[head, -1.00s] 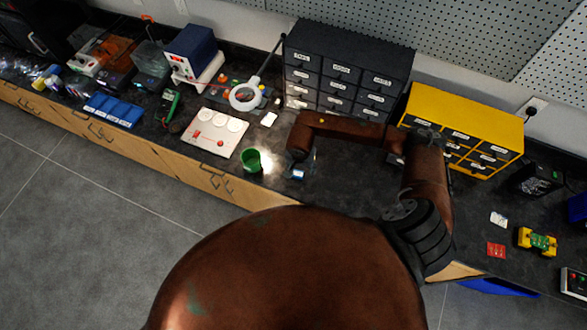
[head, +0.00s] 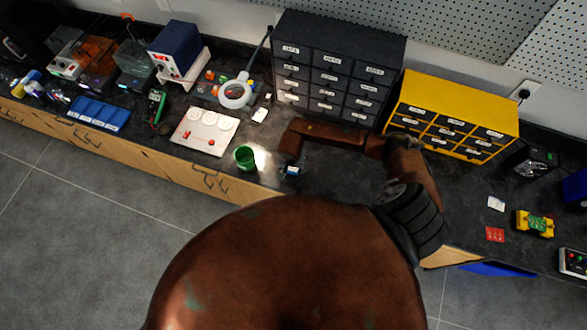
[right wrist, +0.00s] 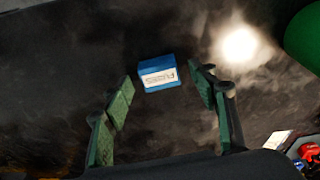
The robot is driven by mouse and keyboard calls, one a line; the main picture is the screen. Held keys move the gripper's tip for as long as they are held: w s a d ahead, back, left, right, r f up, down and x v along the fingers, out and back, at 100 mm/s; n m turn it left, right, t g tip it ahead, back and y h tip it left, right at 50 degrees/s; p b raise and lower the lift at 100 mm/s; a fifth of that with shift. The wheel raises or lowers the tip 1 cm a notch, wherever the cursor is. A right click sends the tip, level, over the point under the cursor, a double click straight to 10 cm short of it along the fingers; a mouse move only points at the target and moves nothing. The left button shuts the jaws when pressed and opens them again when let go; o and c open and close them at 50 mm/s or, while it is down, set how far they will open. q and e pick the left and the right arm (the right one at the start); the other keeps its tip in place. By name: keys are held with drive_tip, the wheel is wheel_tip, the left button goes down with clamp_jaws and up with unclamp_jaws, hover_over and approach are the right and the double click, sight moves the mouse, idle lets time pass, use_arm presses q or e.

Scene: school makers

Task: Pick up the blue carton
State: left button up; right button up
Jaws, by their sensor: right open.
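The blue carton (head: 293,170), a small box with a white label, lies on the dark bench near its front edge. In the right wrist view the carton (right wrist: 158,73) is between the tips of my right gripper (right wrist: 163,85), whose green-padded fingers are spread apart. There is a gap on each side, and no finger visibly touches it. In the head view my right wrist hangs just behind the carton and its fingers are hidden. My left gripper is not in view.
A green cup (head: 245,158) stands left of the carton. A white board (head: 205,132) lies farther left. A dark drawer cabinet (head: 338,65) and a yellow one (head: 455,115) stand at the back. A red card (head: 495,234) lies at the right.

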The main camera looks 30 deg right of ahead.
drive_tip(key=shift+f, duration=0.25)
drive_tip(key=shift+c, duration=0.7)
drive_tip(key=c, duration=0.9)
drive_tip(key=shift+o, duration=0.2)
drive_tip(key=shift+r, duration=0.15)
